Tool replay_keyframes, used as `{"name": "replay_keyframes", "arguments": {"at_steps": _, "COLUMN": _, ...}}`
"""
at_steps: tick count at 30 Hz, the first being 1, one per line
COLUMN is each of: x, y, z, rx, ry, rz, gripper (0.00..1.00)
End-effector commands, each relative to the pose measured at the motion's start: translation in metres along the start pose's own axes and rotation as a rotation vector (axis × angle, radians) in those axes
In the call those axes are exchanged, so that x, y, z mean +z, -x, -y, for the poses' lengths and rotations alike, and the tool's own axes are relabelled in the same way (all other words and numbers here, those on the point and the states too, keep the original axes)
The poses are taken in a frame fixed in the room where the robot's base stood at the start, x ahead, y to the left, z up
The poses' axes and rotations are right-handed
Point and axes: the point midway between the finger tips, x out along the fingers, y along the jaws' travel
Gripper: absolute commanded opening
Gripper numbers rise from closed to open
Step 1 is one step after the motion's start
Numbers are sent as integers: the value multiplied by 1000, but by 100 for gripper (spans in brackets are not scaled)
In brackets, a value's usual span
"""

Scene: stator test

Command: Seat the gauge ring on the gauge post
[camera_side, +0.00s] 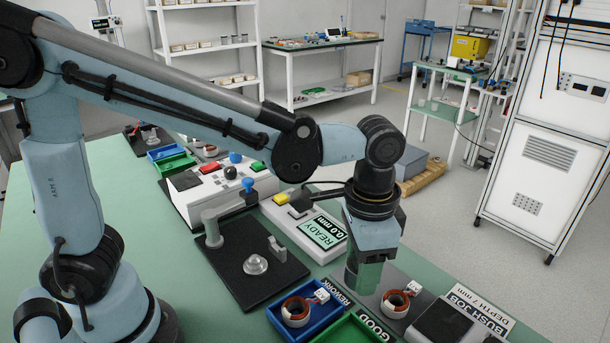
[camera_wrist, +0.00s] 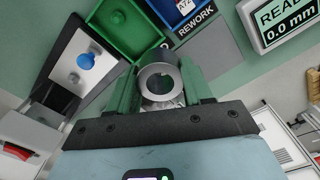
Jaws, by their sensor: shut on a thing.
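My gripper (camera_side: 366,275) points down beside the READY display unit. In the wrist view, its green fingers (camera_wrist: 161,84) are shut on a dark grey gauge ring (camera_wrist: 146,77), whose round bore faces the camera. In the side view the fingers mostly hide the ring. A short silver stub on a round foot (camera_side: 255,264), which looks like the gauge post, stands on a black plate (camera_side: 254,290) to the left of my gripper. It is apart from the ring and nothing is on it. I cannot make it out in the wrist view.
A grey column (camera_side: 212,230) and small bracket (camera_side: 277,247) rise from the black plate. The display unit (camera_side: 310,222) reads 0.0 mm. A blue REWORK tray (camera_side: 322,322) and green GOOD tray (camera_side: 352,331) lie in front. A copper-wound stator (camera_side: 396,304) sits right of my gripper.

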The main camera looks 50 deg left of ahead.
Motion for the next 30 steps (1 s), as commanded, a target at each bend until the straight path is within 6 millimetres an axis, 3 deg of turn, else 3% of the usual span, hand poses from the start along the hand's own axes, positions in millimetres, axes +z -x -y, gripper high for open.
{"name": "replay_keyframes", "arguments": {"at_steps": 5, "x": 33, "y": 4, "z": 49, "rx": -1, "ry": 178, "rz": 0, "gripper": 6}}
{"name": "replay_keyframes", "arguments": {"at_steps": 9, "x": 71, "y": 5, "z": 88, "rx": 0, "ry": 356, "rz": 0, "gripper": 6}}
{"name": "replay_keyframes", "arguments": {"at_steps": 15, "x": 124, "y": 1, "z": 124, "rx": 0, "ry": 578, "rz": 0, "gripper": 6}}
{"name": "replay_keyframes", "arguments": {"at_steps": 21, "x": 156, "y": -3, "z": 138, "rx": 0, "ry": 710, "rz": 0, "gripper": 6}}
{"name": "replay_keyframes", "arguments": {"at_steps": 30, "x": 164, "y": -12, "z": 141, "rx": 0, "ry": 745, "rz": 0, "gripper": 6}}
